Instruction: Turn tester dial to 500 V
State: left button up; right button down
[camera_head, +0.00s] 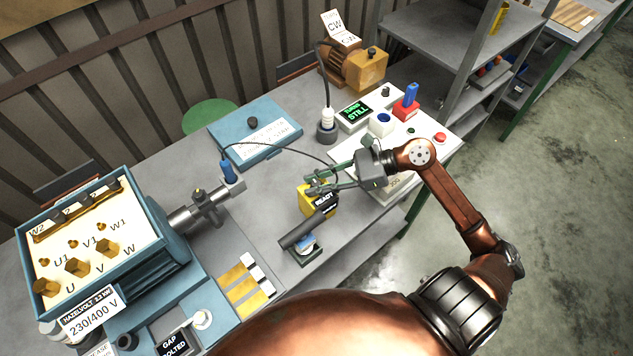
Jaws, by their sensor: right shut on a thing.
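The yellow tester (304,203) stands on the grey bench near its front middle, with a dark face that reads READY. My right gripper (314,183) reaches in from the right, with its greenish fingers at the top of the tester. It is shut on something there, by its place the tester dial. The dial and its markings are hidden by the fingers or too small, so I cannot read its setting. My left gripper is not in view.
A dark cylinder on a small stand (305,238) sits just in front of the tester. A blue terminal box (172,248) is at the left, and a blue panel (253,137) lies behind. A black cable runs close behind the gripper. Switches and a display (354,115) stand at the back right.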

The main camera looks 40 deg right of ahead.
jog(key=shift+s+r+m+t+h+p, duration=0.15)
jog(key=shift+m+t+h+p, duration=0.55)
jog(key=shift+m+t, duration=0.4)
jog(key=shift+m+t+h+p, duration=0.5)
jog(key=shift+m+p, duration=0.1)
jog(key=shift+p, duration=0.05)
jog(key=shift+a+r+m+t+h+p, duration=0.1)
jog(key=shift+m+t+h+p, duration=0.2)
jog(key=shift+m+h+p, duration=0.25)
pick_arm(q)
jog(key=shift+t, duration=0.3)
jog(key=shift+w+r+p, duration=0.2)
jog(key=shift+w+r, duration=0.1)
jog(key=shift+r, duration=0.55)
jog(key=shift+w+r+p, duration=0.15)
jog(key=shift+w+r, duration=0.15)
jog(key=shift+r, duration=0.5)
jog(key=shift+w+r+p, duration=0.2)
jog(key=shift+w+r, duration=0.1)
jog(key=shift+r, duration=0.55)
pick_arm(e)
jog(key=shift+f+m+t+h, duration=0.2)
jog(key=shift+m+t+h, duration=0.2)
jog(key=shift+m+h, duration=0.05)
jog(key=c, duration=1.7)
grip_release()
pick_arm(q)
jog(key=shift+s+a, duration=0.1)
